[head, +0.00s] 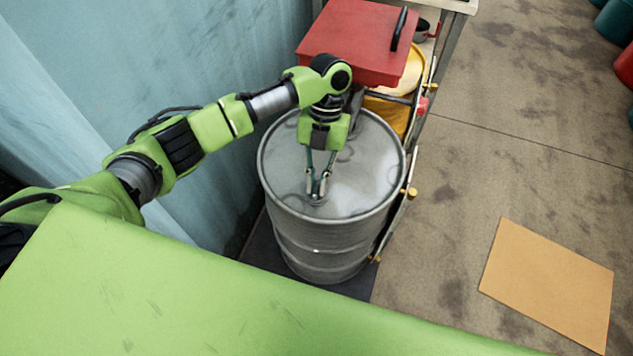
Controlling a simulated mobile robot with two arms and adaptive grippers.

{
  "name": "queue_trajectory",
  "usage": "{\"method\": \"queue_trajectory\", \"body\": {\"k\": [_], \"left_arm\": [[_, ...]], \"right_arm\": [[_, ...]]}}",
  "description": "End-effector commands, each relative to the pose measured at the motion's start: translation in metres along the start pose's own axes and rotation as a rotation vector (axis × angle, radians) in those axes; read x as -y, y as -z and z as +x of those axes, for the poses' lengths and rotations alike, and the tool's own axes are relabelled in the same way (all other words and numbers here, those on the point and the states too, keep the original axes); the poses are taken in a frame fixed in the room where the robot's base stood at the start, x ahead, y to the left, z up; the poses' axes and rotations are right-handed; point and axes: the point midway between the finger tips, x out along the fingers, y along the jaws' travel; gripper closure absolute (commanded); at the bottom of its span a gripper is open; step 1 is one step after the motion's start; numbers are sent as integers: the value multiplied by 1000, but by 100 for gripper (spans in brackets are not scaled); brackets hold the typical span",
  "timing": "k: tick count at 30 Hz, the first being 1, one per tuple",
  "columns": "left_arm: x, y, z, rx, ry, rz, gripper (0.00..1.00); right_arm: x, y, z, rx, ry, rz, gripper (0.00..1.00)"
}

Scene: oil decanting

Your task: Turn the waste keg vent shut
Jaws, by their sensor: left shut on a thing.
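The waste keg (330,240) is a grey metal drum standing upright on a dark mat. My left gripper (318,193) reaches down over its lid, with its fingertips low at the front part of the lid. It is shut on a small part there, most likely the vent, which is mostly hidden by the fingertips. I cannot tell the vent's turn position. My right gripper is not in view.
A red box (355,40) with a black handle and a yellow container (392,112) stand behind the keg. A metal rail with brass knobs (410,192) runs along its right side. An orange-tan board (548,285) lies on the open floor at right. A blue-grey wall (180,60) is at left.

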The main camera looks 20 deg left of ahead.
Motion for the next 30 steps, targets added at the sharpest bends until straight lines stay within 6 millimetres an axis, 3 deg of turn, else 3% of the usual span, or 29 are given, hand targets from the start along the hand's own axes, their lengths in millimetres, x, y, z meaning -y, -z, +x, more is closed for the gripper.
{"method": "queue_trajectory", "body": {"k": [23,24,25,26,30], "left_arm": [[1,-1,-1,4,-41,98,100],[1,-1,-1,4,-40,98,84],[1,-1,-1,4,-40,98,76],[1,0,-1,4,-40,98,72],[1,0,-1,3,-40,97,72]], "right_arm": [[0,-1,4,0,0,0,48],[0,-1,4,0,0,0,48],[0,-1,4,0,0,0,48],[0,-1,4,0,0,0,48],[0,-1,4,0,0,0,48]]}}
